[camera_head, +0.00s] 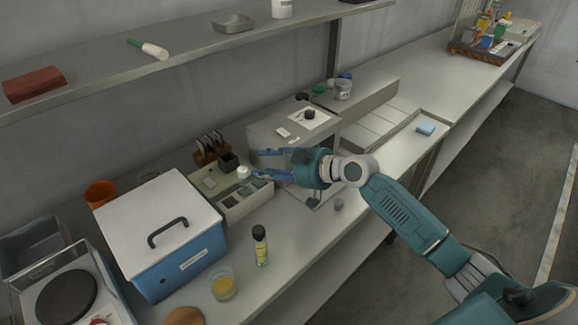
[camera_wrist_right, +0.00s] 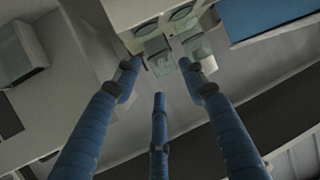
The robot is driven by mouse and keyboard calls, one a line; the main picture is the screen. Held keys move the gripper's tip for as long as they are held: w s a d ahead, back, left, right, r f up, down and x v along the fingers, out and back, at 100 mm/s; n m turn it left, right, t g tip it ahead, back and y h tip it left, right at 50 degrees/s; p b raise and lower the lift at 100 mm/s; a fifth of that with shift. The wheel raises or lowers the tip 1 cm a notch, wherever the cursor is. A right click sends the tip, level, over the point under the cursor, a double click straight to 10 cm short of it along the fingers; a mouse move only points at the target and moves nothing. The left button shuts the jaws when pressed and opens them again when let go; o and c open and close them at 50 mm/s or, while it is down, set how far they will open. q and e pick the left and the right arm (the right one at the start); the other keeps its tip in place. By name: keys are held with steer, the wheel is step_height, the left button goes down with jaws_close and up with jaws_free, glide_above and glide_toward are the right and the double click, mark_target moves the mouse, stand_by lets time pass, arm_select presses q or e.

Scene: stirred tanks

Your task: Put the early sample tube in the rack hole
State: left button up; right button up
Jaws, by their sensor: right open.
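My right gripper (camera_head: 258,173) reaches in from the right over the near-right end of a pale rack-like box (camera_head: 235,212). A small white-capped item (camera_head: 243,172), perhaps the sample tube, shows beside the fingertips; I cannot tell which tube is the early one. In the right wrist view my three blue fingers (camera_wrist_right: 160,85) are spread apart with nothing clearly between them. Beyond their tips are the pale box (camera_wrist_right: 140,14) with dark round openings and glassy grey pieces (camera_wrist_right: 195,46), whose nature is unclear. My left gripper is out of view.
A blue box with white lid (camera_head: 160,225) stands left of the pale box. A black-capped bottle (camera_head: 260,246) and a beaker of yellow liquid (camera_head: 223,287) stand in front. A grey cabinet-like unit (camera_head: 268,140) is close behind my gripper. A shelf (camera_head: 190,55) runs above.

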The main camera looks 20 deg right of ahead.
steer(key=b+v, duration=0.2)
steer(key=v, duration=0.7)
steer(key=shift+s+d, duration=0.15)
steer(key=shift+s, duration=0.15)
